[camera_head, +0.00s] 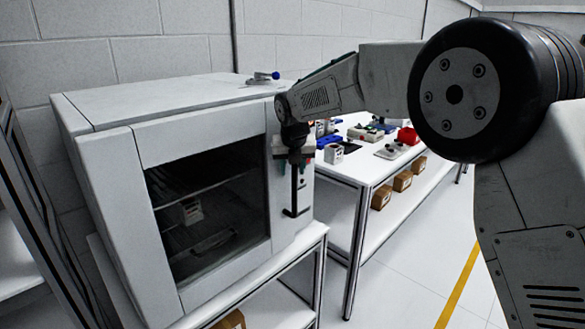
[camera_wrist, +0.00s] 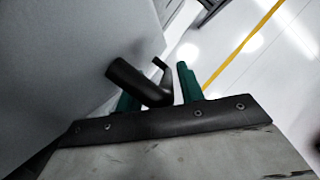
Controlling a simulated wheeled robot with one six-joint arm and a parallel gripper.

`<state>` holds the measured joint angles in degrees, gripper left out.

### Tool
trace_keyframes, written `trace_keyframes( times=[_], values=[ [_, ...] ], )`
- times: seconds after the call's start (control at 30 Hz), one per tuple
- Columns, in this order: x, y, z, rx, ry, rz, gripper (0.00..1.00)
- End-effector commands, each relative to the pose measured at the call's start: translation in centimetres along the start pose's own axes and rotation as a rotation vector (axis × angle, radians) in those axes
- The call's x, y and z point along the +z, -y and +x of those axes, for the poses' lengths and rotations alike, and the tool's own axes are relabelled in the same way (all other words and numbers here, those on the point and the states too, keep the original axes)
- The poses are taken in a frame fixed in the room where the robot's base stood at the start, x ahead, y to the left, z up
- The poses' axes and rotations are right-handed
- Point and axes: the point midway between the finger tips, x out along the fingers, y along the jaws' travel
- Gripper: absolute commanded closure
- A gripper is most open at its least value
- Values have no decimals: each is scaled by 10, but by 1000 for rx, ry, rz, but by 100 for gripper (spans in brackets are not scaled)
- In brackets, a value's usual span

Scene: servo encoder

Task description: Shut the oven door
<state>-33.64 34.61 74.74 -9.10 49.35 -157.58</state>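The oven (camera_head: 100,110) is a white box on a bench, with a dark window in its front door (camera_head: 150,140). The door looks flush or nearly flush with the front; I cannot tell whether a small gap remains. A black L-shaped handle (camera_head: 294,200) hangs at the right of the front. My gripper (camera_head: 295,166) points down at the top of this handle. In the wrist view my gripper (camera_wrist: 158,88) has its green fingers apart, with the black handle (camera_wrist: 135,82) across the space at the left finger, partly hiding it. Contact is unclear.
Through the window I see racks and a small white item (camera_head: 191,211). The floor (camera_head: 400,285) ahead is clear.

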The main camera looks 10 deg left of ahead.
Motion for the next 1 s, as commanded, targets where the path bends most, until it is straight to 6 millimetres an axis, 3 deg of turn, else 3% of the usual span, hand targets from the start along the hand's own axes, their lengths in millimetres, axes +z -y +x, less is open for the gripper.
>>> trace_keyframes(
  times=[0.17, 0.4, 0.6, 1.0],
  values=[
    [0, -3, -10, 4, 4, -1, 62],
    [1, 2, -50, 2, 4, 3, 62],
    [0, 2, -74, 2, 2, 2, 62],
    [0, 0, -79, 2, 1, 2, 62]
  ],
)
